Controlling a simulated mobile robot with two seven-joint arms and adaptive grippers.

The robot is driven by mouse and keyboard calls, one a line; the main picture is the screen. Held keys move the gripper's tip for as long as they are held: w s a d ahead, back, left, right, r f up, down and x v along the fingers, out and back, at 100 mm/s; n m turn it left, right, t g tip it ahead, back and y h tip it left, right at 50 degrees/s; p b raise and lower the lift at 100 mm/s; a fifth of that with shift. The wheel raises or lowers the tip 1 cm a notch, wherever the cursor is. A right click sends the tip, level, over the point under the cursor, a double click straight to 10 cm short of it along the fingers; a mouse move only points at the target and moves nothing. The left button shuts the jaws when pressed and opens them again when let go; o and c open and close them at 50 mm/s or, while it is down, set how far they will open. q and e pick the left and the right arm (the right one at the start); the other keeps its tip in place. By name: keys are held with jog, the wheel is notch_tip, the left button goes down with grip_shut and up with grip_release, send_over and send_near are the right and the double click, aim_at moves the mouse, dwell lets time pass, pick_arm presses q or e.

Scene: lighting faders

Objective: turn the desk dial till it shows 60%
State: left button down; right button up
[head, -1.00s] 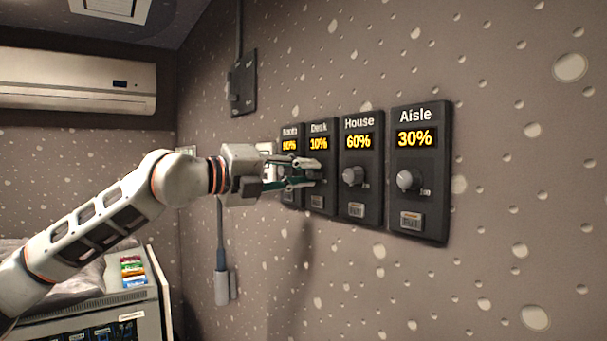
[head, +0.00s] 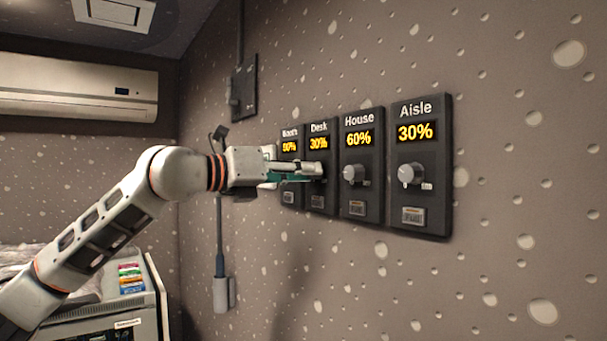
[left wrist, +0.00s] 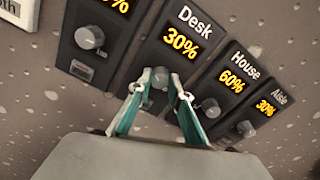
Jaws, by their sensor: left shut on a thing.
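The Desk panel (head: 318,197) is on the wall, second from the left in a row of dimmer panels. Its display (head: 318,143) reads 30%, and the reading also shows in the left wrist view (left wrist: 181,43). My left gripper (head: 318,171) is at the Desk panel, shut on the desk dial (left wrist: 158,98). The wrist picture is tilted, so the gripper is rolled relative to the panel. My right gripper is in neither view.
The Booth panel (head: 290,170) is close on the left, reading about 90%. The House panel (head: 358,185) at 60% and the Aisle panel (head: 417,205) at 30% are on the right, each with its own knob. A dark wall box (head: 244,88) hangs above left.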

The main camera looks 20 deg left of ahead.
pick_arm(q)
jog(key=shift+m+p, duration=1.2)
jog(key=shift+m, duration=7.9)
jog(key=c, duration=1.8)
grip_release()
jog(key=shift+c, duration=0.2)
jog(key=v, duration=1.2)
